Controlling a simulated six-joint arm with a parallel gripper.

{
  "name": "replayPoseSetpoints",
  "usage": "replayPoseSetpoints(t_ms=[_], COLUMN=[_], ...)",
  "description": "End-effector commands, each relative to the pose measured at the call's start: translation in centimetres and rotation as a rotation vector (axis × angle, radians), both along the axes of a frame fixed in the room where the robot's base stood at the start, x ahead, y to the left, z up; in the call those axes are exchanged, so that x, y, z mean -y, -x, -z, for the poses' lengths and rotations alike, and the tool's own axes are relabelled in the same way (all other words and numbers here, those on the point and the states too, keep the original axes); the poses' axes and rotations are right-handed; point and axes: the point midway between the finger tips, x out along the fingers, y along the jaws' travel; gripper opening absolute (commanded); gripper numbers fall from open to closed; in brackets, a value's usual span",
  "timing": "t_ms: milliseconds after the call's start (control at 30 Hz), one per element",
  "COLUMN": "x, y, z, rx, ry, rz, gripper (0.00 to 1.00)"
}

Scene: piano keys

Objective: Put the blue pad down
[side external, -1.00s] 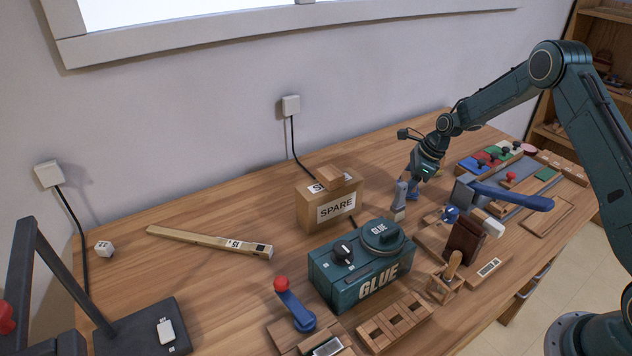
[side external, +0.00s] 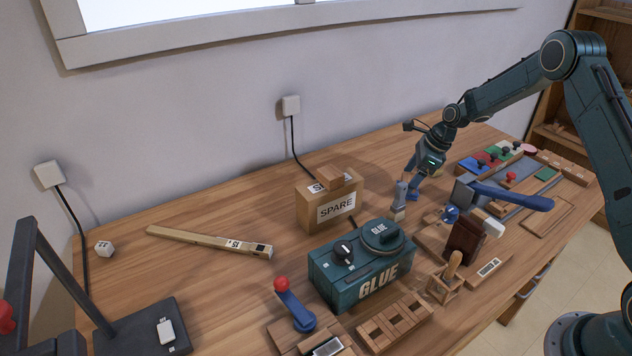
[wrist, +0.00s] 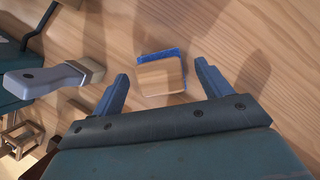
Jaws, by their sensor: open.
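The blue pad (wrist: 174,52) shows in the wrist view as a thin blue edge around a square, wood-coloured face. It appears to rest on the wooden table, just ahead of my gripper and roughly centred between the fingertips. My gripper (wrist: 161,71) is open, with a clear gap between each blue-grey finger and the pad. In the side view my gripper (side external: 412,190) points down over the table behind the blue-handled lever. The pad cannot be made out there; the gripper and a grey-handled tool stand around that spot.
The blue-handled lever (side external: 510,195), green GLUE box (side external: 360,270) and SPARE carton (side external: 330,205) stand nearby. Bare table lies beyond the pad.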

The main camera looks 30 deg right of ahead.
Motion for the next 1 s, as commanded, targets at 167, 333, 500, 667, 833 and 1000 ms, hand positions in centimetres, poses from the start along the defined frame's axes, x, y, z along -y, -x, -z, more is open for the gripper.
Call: replayPoseSetpoints(t_ms=[167,333,500,667,833,1000], x=[0.8,1.6,2.2,2.5,2.5,2.5], y=[0.8,1.6,2.1,2.5,2.6,2.6], z=[-2.8,-5.4,-7.3,-8.3,-8.6,-8.6], rx=[0.002,0.003,0.002,0.000,0.000,-0.001], ry=[0.001,0.001,0.001,0.000,0.000,-0.001], rz=[0.001,0.001,0.001,0.001,0.001,0.001], gripper=[0.77,0.77,0.77,0.77,0.77,0.77])
